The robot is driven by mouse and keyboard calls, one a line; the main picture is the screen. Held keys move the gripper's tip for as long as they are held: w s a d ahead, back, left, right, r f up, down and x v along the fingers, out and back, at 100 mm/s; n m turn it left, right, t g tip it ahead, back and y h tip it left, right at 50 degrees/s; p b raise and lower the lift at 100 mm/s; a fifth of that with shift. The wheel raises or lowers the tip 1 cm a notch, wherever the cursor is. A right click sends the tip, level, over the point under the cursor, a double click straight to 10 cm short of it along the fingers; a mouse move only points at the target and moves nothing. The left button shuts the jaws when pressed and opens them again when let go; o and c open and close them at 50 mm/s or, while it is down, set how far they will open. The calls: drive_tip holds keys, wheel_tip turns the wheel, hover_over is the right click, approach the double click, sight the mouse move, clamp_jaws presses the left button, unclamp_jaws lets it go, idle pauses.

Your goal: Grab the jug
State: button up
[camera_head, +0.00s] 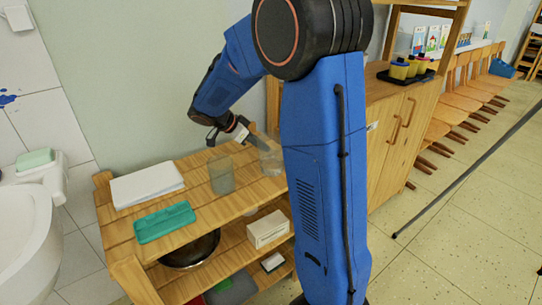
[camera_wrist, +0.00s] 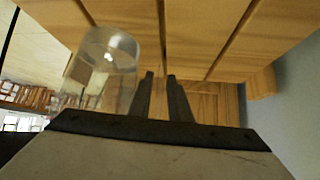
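A clear, see-through vessel (camera_head: 270,160), which looks like the jug, stands at the right end of the wooden shelf top, partly hidden by my arm. A clear vessel, apparently the same one, shows left of the fingers in the wrist view (camera_wrist: 108,62). I cannot make out a handle. A second, greyish translucent vessel (camera_head: 221,175) stands to its left. My gripper (camera_head: 256,139) is just above and beside the clear vessel, near its upper part. In the wrist view, my gripper (camera_wrist: 161,76) has a narrow gap between its fingers and nothing in it.
The wooden shelf (camera_head: 205,202) also holds folded white towels (camera_head: 147,184) and a teal case (camera_head: 164,221). A dark bowl (camera_head: 190,250) and a white box (camera_head: 268,229) are on its lower level. A wooden cabinet (camera_head: 400,130) stands right; a wall is behind.

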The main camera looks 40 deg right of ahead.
drive_tip(key=shift+d+f, duration=0.2)
clamp_jaws()
drive_tip(key=shift+r, duration=0.15)
